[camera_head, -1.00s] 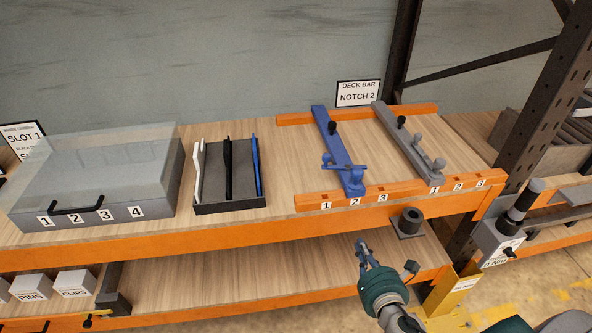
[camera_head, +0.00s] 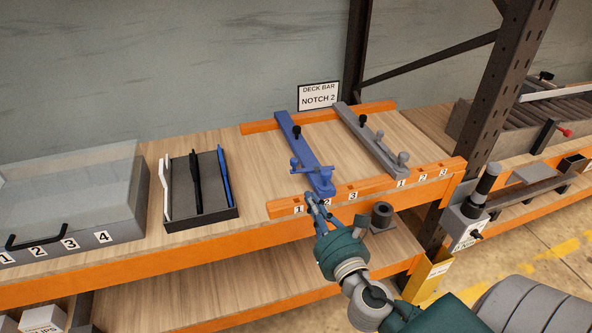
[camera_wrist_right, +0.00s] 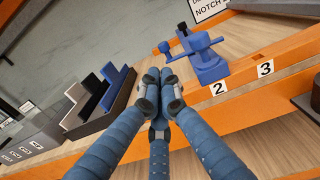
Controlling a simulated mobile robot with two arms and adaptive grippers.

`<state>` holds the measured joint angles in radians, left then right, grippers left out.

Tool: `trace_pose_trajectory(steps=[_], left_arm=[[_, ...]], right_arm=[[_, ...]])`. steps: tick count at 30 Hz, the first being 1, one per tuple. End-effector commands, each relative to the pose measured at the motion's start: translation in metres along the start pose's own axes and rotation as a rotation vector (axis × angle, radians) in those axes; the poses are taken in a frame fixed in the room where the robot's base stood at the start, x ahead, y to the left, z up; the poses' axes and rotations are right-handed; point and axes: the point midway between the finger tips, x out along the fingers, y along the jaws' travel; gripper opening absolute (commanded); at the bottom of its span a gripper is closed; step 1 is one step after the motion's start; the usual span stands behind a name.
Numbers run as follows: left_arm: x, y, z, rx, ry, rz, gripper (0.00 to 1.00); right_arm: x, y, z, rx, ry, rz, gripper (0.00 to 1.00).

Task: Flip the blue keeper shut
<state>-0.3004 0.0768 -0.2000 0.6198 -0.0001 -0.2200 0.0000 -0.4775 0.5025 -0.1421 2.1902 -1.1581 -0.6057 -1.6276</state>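The blue bar (camera_head: 291,133) lies across two orange rails, its front end by notch 2. The blue keeper (camera_head: 310,169) sits near that front end, its arm lying crosswise over the bar and sticking out to the left. It also shows in the right wrist view (camera_wrist_right: 190,44), top right of the fingers, with a rounded knob at its left end. My right gripper (camera_head: 315,202) is in front of the front rail, just short of the bar's end, and apart from the keeper. Its fingers are together and empty in the wrist view (camera_wrist_right: 161,90). My left gripper is out of view.
A grey bar (camera_head: 368,140) lies to the right of the blue one. A black tray (camera_head: 202,217) with white, black and blue dividers stands left. A clear-lidded case (camera_head: 65,200) is farther left. A dark cylinder (camera_head: 382,214) stands right of my gripper.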

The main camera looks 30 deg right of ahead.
Motion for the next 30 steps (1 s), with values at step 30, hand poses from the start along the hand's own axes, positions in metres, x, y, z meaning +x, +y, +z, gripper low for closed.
trace_pose_trajectory(steps=[30], left_arm=[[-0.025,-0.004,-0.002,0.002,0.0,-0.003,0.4]], right_arm=[[0.115,0.0,0.0,0.001,0.001,0.0,0.0]])
